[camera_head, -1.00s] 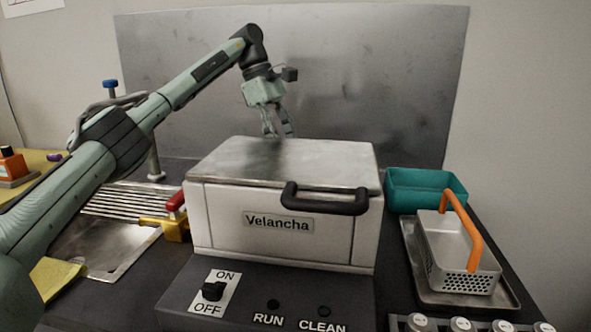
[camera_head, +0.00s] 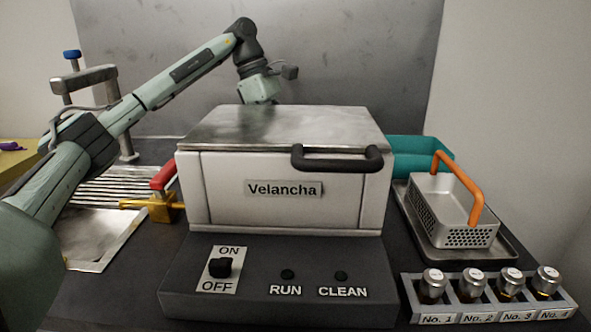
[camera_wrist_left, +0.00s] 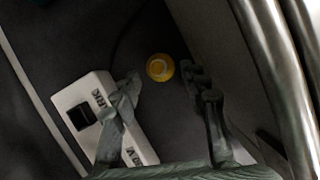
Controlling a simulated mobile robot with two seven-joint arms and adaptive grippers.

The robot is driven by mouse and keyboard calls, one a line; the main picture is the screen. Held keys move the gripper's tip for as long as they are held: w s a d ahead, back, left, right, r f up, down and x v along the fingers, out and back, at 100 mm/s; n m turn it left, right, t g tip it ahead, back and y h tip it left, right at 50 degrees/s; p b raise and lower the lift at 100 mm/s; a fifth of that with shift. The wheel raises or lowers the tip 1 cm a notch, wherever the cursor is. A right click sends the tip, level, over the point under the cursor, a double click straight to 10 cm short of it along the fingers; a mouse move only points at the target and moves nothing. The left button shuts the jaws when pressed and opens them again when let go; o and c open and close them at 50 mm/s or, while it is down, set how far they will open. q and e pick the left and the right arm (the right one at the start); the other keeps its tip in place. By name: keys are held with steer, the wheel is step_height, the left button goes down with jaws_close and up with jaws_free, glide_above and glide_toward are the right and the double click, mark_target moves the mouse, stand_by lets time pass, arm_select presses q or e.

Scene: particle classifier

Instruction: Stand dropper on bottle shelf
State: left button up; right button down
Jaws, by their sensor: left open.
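The bottle shelf (camera_head: 494,316) is a grey rack at the lower right of the head view, holding several silver-capped bottles over labels No. 1 to No. 4. I cannot clearly identify a dropper. In the left wrist view a small round yellow thing (camera_wrist_left: 160,67) stands or lies on the dark surface, beyond and between my fingertips; it may be the dropper seen end-on. My left gripper (camera_wrist_left: 163,82) is open and empty. In the head view its fingers are hidden behind the white Velancha machine. My right gripper is not in view.
The Velancha machine (camera_head: 230,192) fills the middle. A white block with dark lettering (camera_wrist_left: 85,98) lies beside my left finger in the wrist view. A perforated basket (camera_head: 433,207) with an orange handle and a teal bin (camera_head: 419,155) stand right. A metal grate (camera_head: 115,187) lies left.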

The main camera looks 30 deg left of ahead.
arm_select(q)
steer(key=x, duration=0.5)
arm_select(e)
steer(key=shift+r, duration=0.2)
arm_select(q)
steer(key=shift+c, duration=0.6)
steer(key=c, duration=0.6)
